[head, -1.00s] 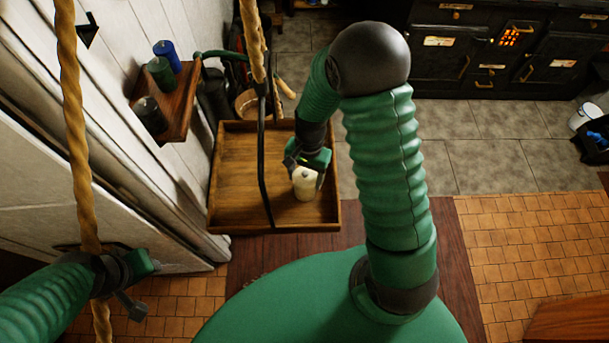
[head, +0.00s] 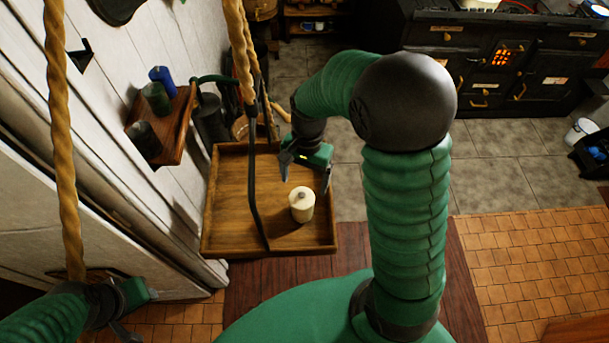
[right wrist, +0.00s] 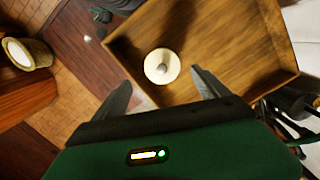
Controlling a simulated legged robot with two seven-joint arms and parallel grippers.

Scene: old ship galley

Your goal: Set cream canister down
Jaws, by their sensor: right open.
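The cream canister (head: 302,207), with a small grey knob on top, stands upright in the right part of the wooden tray (head: 222,246). In the right wrist view the canister (right wrist: 162,66) shows from above, just beyond my fingertips. My right gripper (head: 306,178) is open and empty, behind the canister in the head view and apart from it. Its two fingers (right wrist: 161,82) are spread wide in the right wrist view. My left gripper (head: 135,305) is low at the left, beside a rope; its jaws do not show clearly.
A black bar (head: 252,180) and ropes (head: 240,50) rise over the tray. A wall shelf (head: 175,125) with blue, green and dark canisters is at the left. A black stove (head: 490,70) stands at the back right. The tray's left half is clear.

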